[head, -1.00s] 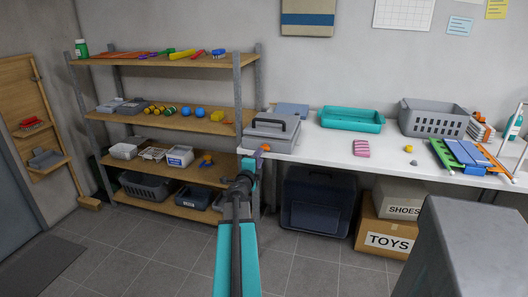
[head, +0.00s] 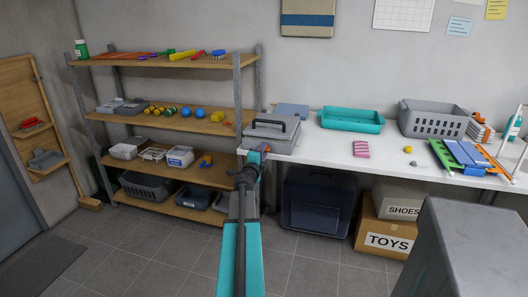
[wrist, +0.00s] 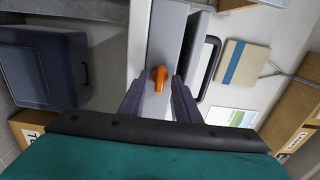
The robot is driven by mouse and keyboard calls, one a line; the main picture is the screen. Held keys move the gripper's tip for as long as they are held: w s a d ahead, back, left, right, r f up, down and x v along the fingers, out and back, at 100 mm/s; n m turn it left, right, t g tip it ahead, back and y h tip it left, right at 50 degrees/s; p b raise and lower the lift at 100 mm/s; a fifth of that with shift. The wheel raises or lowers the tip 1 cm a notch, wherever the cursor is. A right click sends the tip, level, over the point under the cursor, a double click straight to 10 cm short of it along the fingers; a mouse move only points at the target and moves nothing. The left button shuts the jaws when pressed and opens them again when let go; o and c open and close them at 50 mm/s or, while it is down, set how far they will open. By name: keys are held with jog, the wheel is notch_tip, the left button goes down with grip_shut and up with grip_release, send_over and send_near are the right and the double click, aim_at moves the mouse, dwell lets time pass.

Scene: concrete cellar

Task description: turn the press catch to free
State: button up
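The orange catch (wrist: 159,76) shows as a small knob with a short lever on a light grey surface in the wrist view. In the head view the catch (head: 265,148) is a small orange spot at the front of the grey press (head: 270,136), partly covered by my gripper. The press has a dark handle and sits on the left end of the white bench. In the head view my gripper (head: 256,156) is at the bench's front left corner.
The wooden shelf unit (head: 240,88) stands close to the left of my gripper. A teal tray (head: 351,127) and a grey basket (head: 432,117) are farther right on the white bench (head: 330,146). A dark blue bin (head: 318,203) stands below.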

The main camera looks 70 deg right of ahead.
grip_shut()
jog(key=shift+r+n+p, duration=0.1)
jog(key=shift+n+p, duration=1.1)
jog(key=shift+p, duration=0.35)
jog(key=shift+n+p, duration=1.1)
jog(key=shift+p, duration=0.2)
jog(key=shift+n+p, duration=0.4)
jog(key=shift+p, duration=0.25)
jog(key=shift+n+p, duration=2.2)
jog(key=shift+p, duration=0.6)
jog(key=shift+n+p, duration=2)
jog(key=shift+p, duration=0.5)
